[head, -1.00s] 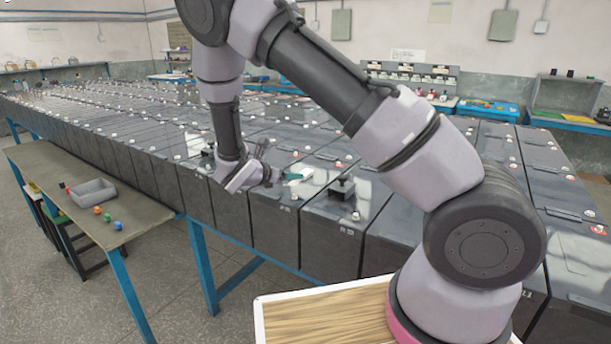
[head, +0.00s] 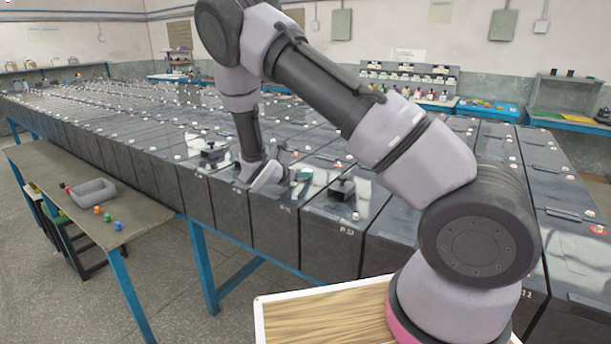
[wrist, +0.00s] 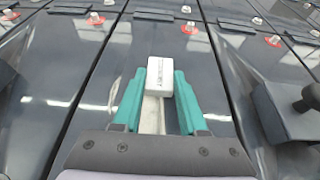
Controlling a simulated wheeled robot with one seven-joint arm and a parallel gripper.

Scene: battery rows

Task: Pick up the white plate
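The white plate (wrist: 160,76) is a small pale block with dark print on its upper face. In the wrist view it lies between the tips of my gripper's teal fingers (wrist: 160,88), over a dark battery top. The fingers stand apart by about the plate's width. I cannot tell whether both press on it. A paler strip shows below it between the fingers. In the head view my gripper (head: 298,176) is low over the front battery row, and I cannot make out the plate there.
A dark raised fitting (head: 342,188) stands on a battery just right of my gripper; another (head: 213,153) is to the left. Battery tops carry low terminals and handles.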

